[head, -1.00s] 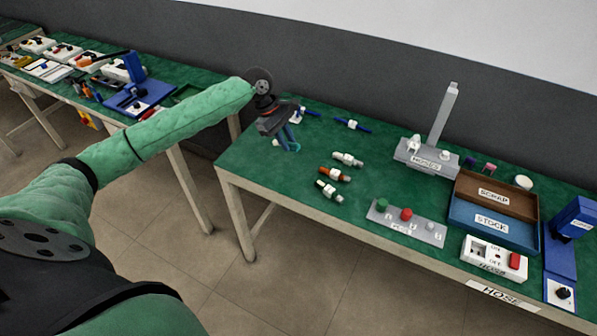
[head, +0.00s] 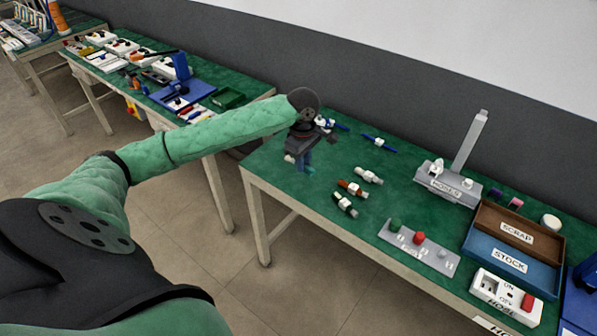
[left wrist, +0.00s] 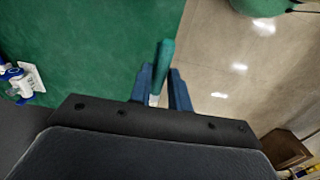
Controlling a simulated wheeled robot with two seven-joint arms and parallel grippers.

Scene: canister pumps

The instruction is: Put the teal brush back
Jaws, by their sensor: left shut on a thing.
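My left gripper (head: 304,164) is above the left end of the HOSES table (head: 375,215), close to its edge. It is shut on the teal brush (left wrist: 166,55). In the left wrist view the brush stands out between the two blue fingers (left wrist: 160,78), over green table top with the table edge just to its right. In the head view only a small teal end of the brush (head: 311,171) shows below the fingers. The brush's lower part is hidden by the gripper. My right gripper is not in view.
Blue-and-white fittings (head: 378,142) and several hose fittings (head: 352,188) lie right of the gripper. Farther right are the grey HOSES stand (head: 448,186), a grey button plate (head: 435,257) and the SCRAP and STOCK trays (head: 487,262). Another table (head: 215,125) stands left, across a floor gap.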

